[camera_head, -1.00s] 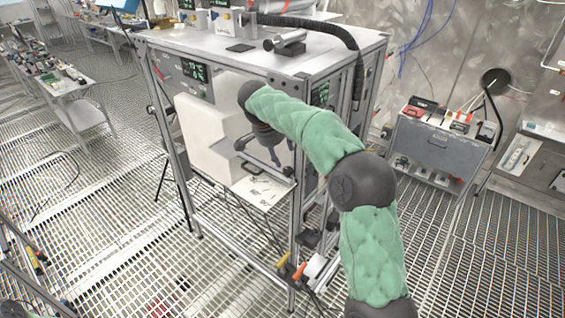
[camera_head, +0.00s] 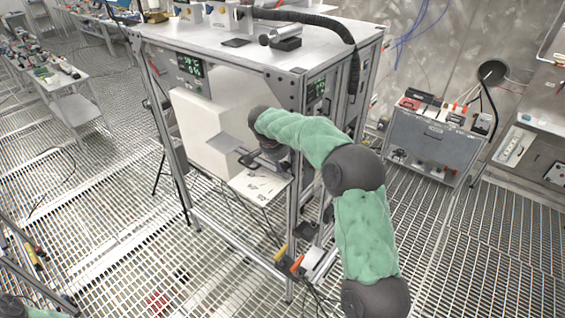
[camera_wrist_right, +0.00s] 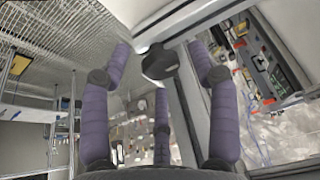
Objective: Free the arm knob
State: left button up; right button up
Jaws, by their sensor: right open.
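A dark knob (camera_wrist_right: 160,62) on a pale metal arm (camera_wrist_right: 185,22) shows in the right wrist view, between the tips of my spread purple fingers. Clear gaps remain between the knob and the two side fingers; I cannot tell its depth against the tips. In the head view my right gripper (camera_head: 270,158) is at the front opening of the framed bench, beside a grey metal plate (camera_head: 226,143). My green sleeve and wrist hide most of the gripper and the knob there. The right gripper is open and empty.
A grey cart (camera_head: 430,145) stands to the right. Open grating floor lies at left.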

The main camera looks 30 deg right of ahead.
jog(key=c, duration=1.1)
jog(key=shift+s, duration=0.1)
